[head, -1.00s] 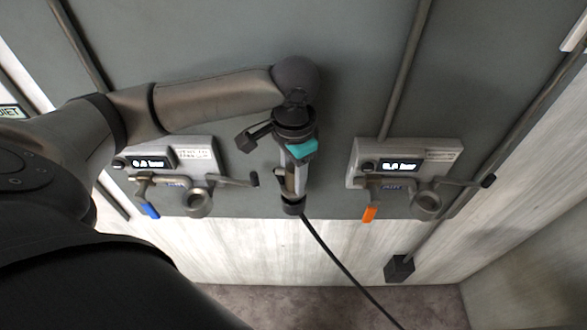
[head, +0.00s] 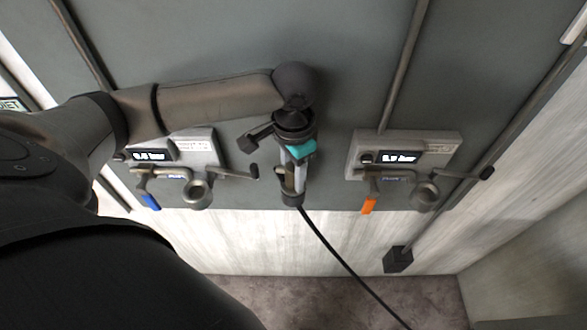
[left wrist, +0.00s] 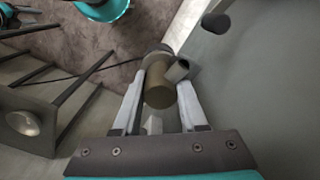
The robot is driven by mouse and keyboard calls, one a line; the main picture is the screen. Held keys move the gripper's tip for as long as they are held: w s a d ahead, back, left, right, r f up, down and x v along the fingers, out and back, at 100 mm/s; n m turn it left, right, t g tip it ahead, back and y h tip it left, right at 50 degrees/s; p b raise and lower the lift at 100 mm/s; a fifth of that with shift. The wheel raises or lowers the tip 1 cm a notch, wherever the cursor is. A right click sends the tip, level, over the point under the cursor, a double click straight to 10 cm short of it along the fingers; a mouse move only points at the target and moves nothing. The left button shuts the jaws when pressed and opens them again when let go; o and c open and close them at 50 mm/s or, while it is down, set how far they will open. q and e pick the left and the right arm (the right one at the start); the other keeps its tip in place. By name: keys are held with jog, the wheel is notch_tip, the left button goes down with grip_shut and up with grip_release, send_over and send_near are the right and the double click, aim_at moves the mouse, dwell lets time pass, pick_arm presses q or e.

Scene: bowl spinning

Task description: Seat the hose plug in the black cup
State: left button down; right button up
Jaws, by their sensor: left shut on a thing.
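My left gripper (head: 291,183) hangs pointing down in front of the wall panel, between two valve units. It is shut on the hose plug, a bronze-brown cylinder (left wrist: 158,88) between the pale fingers in the left wrist view. A black hose (head: 335,255) trails from it to the lower right. The left unit's side arm ends in a small black cup-like piece (head: 253,172), just left of the gripper and apart from it. The right unit has a similar black end (head: 487,174). I cannot tell which is the black cup. My right gripper is not in view.
The left unit (head: 199,150) has a blue handle (head: 151,202) and a metal ring (head: 198,195). The right unit (head: 440,143) has an orange handle (head: 369,205) and another ring (head: 425,196). A dark block (head: 398,259) sits low on the wall.

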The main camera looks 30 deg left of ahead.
pick_arm(q)
jog(key=shift+f, duration=0.15)
jog(key=shift+c, duration=1.8)
grip_release()
notch_tip(320, 180, up, 15)
jog(key=p, duration=0.1)
jog(key=shift+d, duration=0.1)
